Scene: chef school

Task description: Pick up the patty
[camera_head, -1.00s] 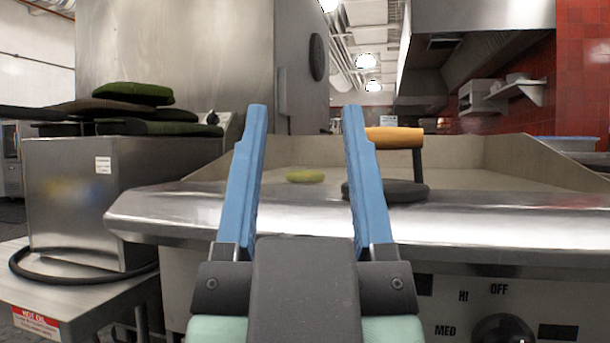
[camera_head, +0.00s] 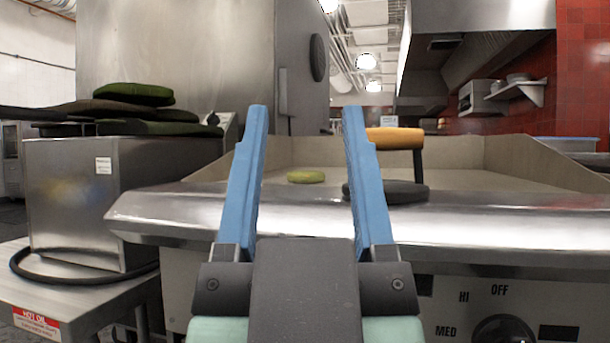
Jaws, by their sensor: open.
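A small round yellow-green disc, which looks like the patty (camera_head: 306,177), lies flat on the griddle surface (camera_head: 470,183). In the picture it shows between the two blue fingers of my gripper (camera_head: 306,108). The fingers are wide apart with nothing between them. My gripper is in front of the griddle's steel front edge, and the patty is farther back, apart from the fingers.
A dark round press (camera_head: 405,190) with an orange handle (camera_head: 395,138) stands on the griddle just right of the patty, partly behind my right finger. The griddle's raised front rim (camera_head: 480,228) lies before me. Green and dark pads (camera_head: 133,94) sit on a steel box at left.

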